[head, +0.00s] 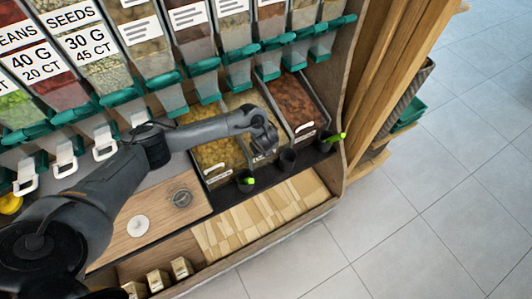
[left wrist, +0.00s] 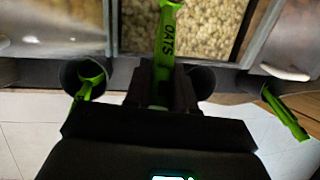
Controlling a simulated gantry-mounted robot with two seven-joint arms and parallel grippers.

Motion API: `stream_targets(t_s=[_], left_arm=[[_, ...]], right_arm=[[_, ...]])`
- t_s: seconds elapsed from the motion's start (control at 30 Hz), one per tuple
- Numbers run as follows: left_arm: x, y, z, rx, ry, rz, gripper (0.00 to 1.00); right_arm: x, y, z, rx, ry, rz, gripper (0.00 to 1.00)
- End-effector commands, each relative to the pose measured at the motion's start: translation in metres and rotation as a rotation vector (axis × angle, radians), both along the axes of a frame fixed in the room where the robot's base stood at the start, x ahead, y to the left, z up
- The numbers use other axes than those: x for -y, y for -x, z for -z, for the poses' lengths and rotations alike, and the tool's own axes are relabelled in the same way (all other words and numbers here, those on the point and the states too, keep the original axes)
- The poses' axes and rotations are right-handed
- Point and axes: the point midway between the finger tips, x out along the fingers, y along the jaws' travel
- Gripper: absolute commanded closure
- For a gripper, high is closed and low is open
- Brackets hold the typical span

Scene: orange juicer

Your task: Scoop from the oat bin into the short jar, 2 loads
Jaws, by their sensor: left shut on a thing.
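My left gripper (head: 264,143) is above the front of the middle bin in the head view. In the left wrist view my left gripper (left wrist: 160,88) is shut on a green scoop (left wrist: 166,32) marked OATS, which points out over the bin. The oat bin (head: 240,100) holds pale contents, and its oats (left wrist: 208,30) show behind the scoop; the arm covers part of it. A small round glass jar (head: 181,198), apparently the short jar, stands on the wooden board. My right gripper is out of view.
Black cups (head: 287,158) line the bin fronts; two hold green scoops (head: 245,181) (head: 336,138). Bins of yellow (head: 222,153) and reddish-brown (head: 290,100) contents flank the oat bin. A white disc (head: 138,225) lies near the jar. Dispensers hang above.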

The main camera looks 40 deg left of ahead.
Motion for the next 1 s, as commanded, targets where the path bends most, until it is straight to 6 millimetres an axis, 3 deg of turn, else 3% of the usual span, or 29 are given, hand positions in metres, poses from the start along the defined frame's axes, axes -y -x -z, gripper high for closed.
stream_targets(t_s=[0.13,0.2,0.4,1.0], left_arm=[[-0.007,-0.003,0.006,0.019,-0.025,0.001,1.00],[-0.003,-0.001,-0.006,0.026,-0.040,0.003,1.00],[0.005,0.004,-0.016,0.052,-0.080,0.002,1.00],[0.031,0.016,-0.045,0.119,-0.185,0.000,1.00]], right_arm=[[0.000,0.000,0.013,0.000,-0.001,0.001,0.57],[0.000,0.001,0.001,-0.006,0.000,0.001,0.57],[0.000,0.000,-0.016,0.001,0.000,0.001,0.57],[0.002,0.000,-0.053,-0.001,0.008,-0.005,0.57]])
